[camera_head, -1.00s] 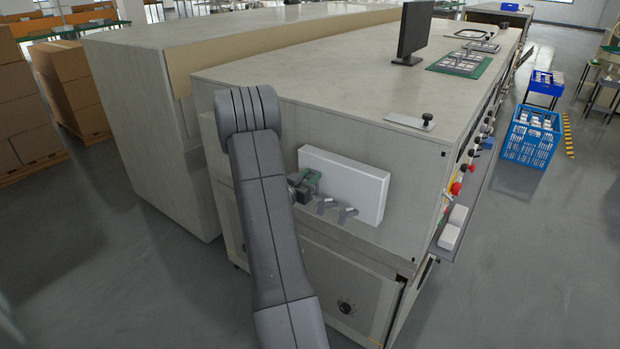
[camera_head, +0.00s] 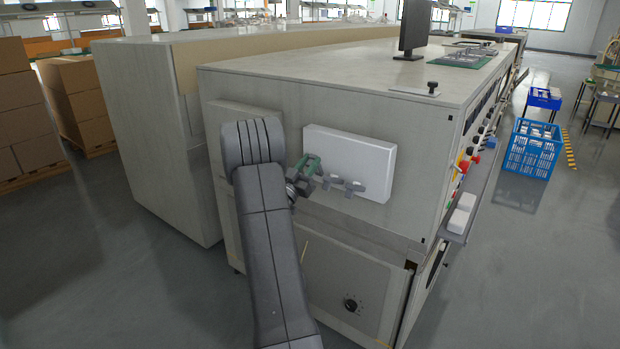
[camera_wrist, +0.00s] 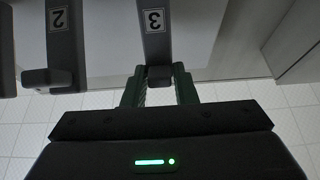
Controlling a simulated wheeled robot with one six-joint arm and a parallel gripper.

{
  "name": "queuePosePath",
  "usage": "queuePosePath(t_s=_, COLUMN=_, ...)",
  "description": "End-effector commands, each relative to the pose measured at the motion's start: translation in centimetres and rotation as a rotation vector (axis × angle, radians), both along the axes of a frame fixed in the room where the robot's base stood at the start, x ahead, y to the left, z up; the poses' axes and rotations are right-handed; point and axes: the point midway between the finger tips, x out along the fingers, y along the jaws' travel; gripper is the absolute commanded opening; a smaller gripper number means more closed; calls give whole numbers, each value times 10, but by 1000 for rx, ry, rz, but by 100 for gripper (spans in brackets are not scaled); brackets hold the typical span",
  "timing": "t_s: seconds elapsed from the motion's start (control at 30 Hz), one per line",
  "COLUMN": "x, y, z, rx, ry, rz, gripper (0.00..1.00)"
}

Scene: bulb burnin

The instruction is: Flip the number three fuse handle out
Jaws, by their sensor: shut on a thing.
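The number three fuse handle (camera_wrist: 156,40) is a grey bar with a "3" label in the wrist view. Its lower end sits between the green fingers of my gripper (camera_wrist: 160,84), which is shut on it. The number two handle (camera_wrist: 61,45), with a "2" label, is to its left in the wrist view, apart from my fingers. In the head view my gripper (camera_head: 303,168) is at the left end of the row of handles on the white fuse box (camera_head: 372,150). The number three handle is largely hidden there by my gripper. Two other grey handles (camera_head: 352,187) show to the right.
The fuse box is mounted on the end panel of a large grey machine (camera_head: 420,140). A dial (camera_head: 350,305) is on the panel below.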

Motion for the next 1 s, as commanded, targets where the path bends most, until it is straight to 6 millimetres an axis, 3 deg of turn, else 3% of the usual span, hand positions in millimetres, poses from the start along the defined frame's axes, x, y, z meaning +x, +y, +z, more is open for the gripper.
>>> queuePosePath(t_s=0.03, x=-1, y=1, z=-12, rx=-15, ry=-23, rz=0, gripper=0)
queuePosePath(t_s=0.63, x=-13, y=10, z=-34, rx=-202, ry=-281, rz=0, gripper=0)
queuePosePath(t_s=1.0, x=-17, y=13, z=-47, rx=-203, ry=-277, rz=0, gripper=0)
